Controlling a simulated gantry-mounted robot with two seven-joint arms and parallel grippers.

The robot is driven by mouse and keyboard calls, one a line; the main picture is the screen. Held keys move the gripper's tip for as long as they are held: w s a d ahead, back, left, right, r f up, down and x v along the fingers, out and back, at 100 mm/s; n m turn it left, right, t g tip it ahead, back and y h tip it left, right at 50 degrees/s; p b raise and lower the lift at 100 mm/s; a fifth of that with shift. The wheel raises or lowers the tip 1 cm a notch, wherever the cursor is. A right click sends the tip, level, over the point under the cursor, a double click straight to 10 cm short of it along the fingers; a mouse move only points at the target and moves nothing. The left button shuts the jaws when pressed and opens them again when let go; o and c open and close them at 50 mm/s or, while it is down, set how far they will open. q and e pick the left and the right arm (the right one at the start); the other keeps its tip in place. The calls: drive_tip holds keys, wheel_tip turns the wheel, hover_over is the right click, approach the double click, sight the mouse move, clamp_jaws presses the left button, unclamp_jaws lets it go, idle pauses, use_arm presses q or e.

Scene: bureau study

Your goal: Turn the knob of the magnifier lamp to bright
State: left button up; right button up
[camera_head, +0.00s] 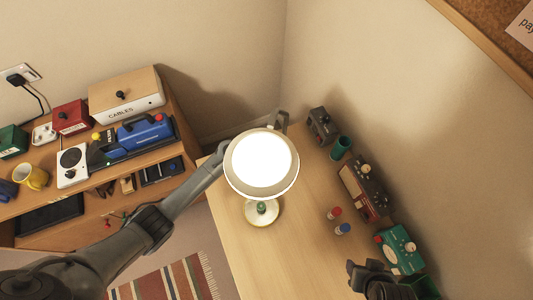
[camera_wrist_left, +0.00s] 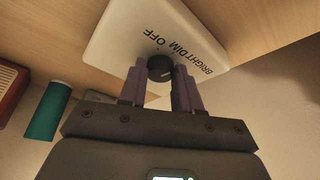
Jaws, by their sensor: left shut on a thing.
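The magnifier lamp's round head (camera_head: 262,163) glows white above the desk, and its round base (camera_head: 275,213) shows below. In the left wrist view, a pale control box (camera_wrist_left: 110,42) carries the words OFF, DIM and BRIGHT and a small black knob (camera_wrist_left: 160,66). My left gripper (camera_wrist_left: 161,72) is shut on this knob, one finger on each side. A light mark shows on the knob; I cannot tell exactly which word it points at. In the head view, the lamp head hides the box and fingertips. My right gripper (camera_head: 358,273) is at lower right; its jaws are unclear.
Right of the lamp stand a green cup (camera_head: 341,148), a dark device (camera_head: 321,126), a brown radio-like unit (camera_head: 364,190), two small bottles (camera_head: 335,213) and a teal device (camera_head: 400,250). A crowded shelf (camera_head: 90,208) is at left. The desk's front left is clear.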

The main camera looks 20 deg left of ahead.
use_arm(q)
drive_tip(key=shift+a+r+m+p, duration=0.15)
drive_tip(key=shift+m+p, duration=0.35)
drive_tip(key=shift+m, duration=0.3)
drive_tip(key=m+h, duration=0.1)
drive_tip(key=m, duration=0.1)
drive_tip(key=shift+w+m+g+p, duration=0.1)
drive_tip(key=shift+m+g+p, duration=0.3)
drive_tip(key=shift+a+m+h, duration=0.1)
drive_tip(key=shift+m+h, duration=0.3)
drive_tip(key=shift+m, duration=0.3)
drive_tip(key=shift+w+f+m+g+h+b, duration=0.15)
drive_tip(key=shift+m+g, duration=0.1)
drive_tip(key=shift+m, duration=0.35)
drive_tip(key=shift+s+f+m+g+h+b, duration=0.15)
drive_tip(key=shift+m+g, duration=0.1)
drive_tip(key=shift+m, duration=0.35)
drive_tip(key=shift+r, duration=0.1)
drive_tip(key=o, duration=1.1)
drive_tip(key=shift+c, duration=0.2)
drive_tip(key=shift+r, duration=0.15)
